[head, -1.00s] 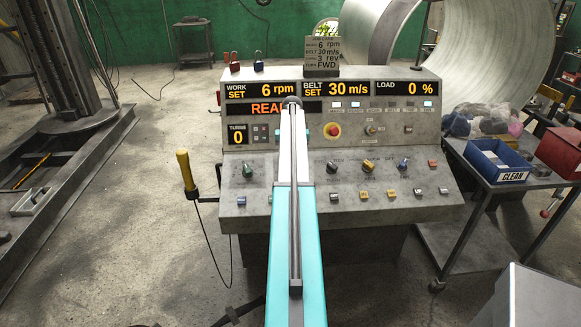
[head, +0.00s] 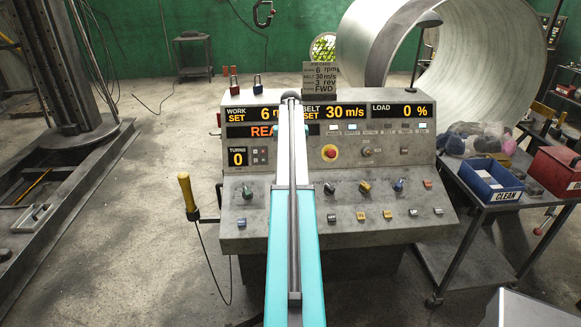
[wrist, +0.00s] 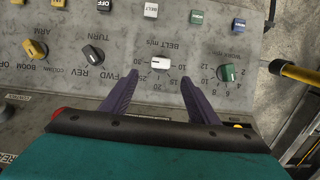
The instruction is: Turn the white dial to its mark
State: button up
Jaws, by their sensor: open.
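The white dial (wrist: 160,63) is on the sloped grey panel under the label BELT m/s, which appears upside down in the wrist view. Printed numbers ring it; which one its pointer is at is too small to tell. My gripper (wrist: 160,77) is open, with one purple finger on each side of the dial's near side and a gap to each. Whether the fingertips are at the knob's height I cannot tell. In the head view my arm hides the dial. The belt display (head: 335,111) reads SET 30 m/s, and the job card (head: 322,77) lists Belt 30 m/s.
A green dial (wrist: 228,73) is right of the white one in the wrist view; a black dial (wrist: 93,54) and a yellow dial (wrist: 36,50) are left. A yellow-handled lever (head: 187,192) stands left of the console. A cart with a blue bin (head: 490,180) stands right.

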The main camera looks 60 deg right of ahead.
jog(key=shift+r, duration=0.95)
jog(key=w+a+f+n, duration=0.2)
jog(key=w+a+f, duration=0.35)
jog(key=a, duration=0.65)
jog(key=w+a+f+n, duration=0.1)
jog(key=w+a+f, duration=0.45)
jog(key=a, duration=0.65)
jog(key=w+a+f+n, duration=0.2)
jog(key=w+a+f, duration=0.35)
jog(key=a, duration=0.75)
jog(key=s+a+f+n, duration=0.2)
jog(key=s+a+f, duration=0.2)
jog(key=a, duration=0.8)
jog(key=s+a+f+n, duration=0.2)
jog(key=s+a+f, duration=0.25)
jog(key=a, duration=0.75)
jog(key=s+a+f+n, duration=0.2)
jog(key=s+a+f, duration=0.15)
jog(key=a, duration=0.75)
jog(key=s+f+g+b, duration=0.5)
jog(key=s+f+b, duration=0.4)
jog(key=s+f, duration=1.5)
notch_tip(320, 180, down, 4)
jog(key=shift+s+r+h, duration=0.1)
jog(key=shift+s+h, duration=0.2)
jog(key=shift+s, duration=0.05)
